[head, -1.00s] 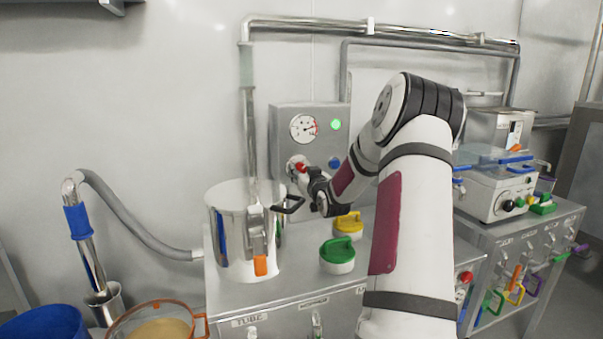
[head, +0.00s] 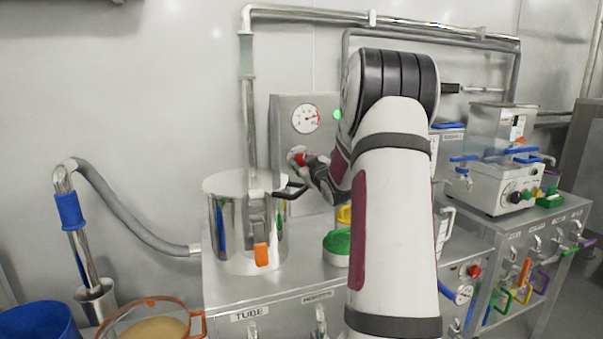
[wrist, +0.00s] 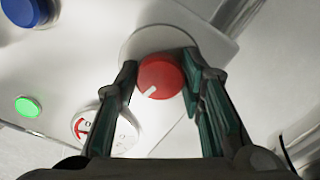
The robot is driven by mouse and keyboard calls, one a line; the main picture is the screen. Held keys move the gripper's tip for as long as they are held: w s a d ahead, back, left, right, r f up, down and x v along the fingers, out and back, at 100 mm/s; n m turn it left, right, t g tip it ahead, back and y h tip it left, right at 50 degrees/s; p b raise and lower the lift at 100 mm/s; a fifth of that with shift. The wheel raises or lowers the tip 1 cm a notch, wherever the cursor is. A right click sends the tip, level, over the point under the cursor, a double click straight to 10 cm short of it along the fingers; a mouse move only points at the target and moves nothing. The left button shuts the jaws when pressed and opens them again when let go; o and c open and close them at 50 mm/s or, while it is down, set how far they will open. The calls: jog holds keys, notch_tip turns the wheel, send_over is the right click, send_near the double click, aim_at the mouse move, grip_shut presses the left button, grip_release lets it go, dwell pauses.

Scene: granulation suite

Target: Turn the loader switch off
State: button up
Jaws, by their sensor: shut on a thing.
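The loader switch is a red round knob (wrist: 160,76) with a white pointer mark, on a pale round plate (wrist: 150,38). In the wrist view the mark points to the lower left. The red knob (head: 298,156) also shows in the head view, small, on the front of the grey wall box (head: 285,127). My gripper (wrist: 159,66) is shut on the knob, one dark finger on each side of it. In the head view my gripper (head: 302,162) is at the knob and its fingertips are too small to make out.
A gauge (head: 305,119) and a lit green lamp (head: 337,115) sit above the knob. A blue button (wrist: 15,10) is nearby. A steel pot (head: 232,240) with a black handle stands close below my gripper. A green-lidded tub (head: 336,243) is beside my arm.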

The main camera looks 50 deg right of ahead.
jog(key=n+b, duration=1.2)
jog(key=b, duration=0.1)
jog(key=shift+n, duration=0.3)
dwell(0.3)
jog(key=o, duration=1.1)
jog(key=shift+o, duration=0.2)
jog(key=shift+r, duration=0.1)
jog(key=v, duration=1.2)
jog(key=shift+s, duration=0.15)
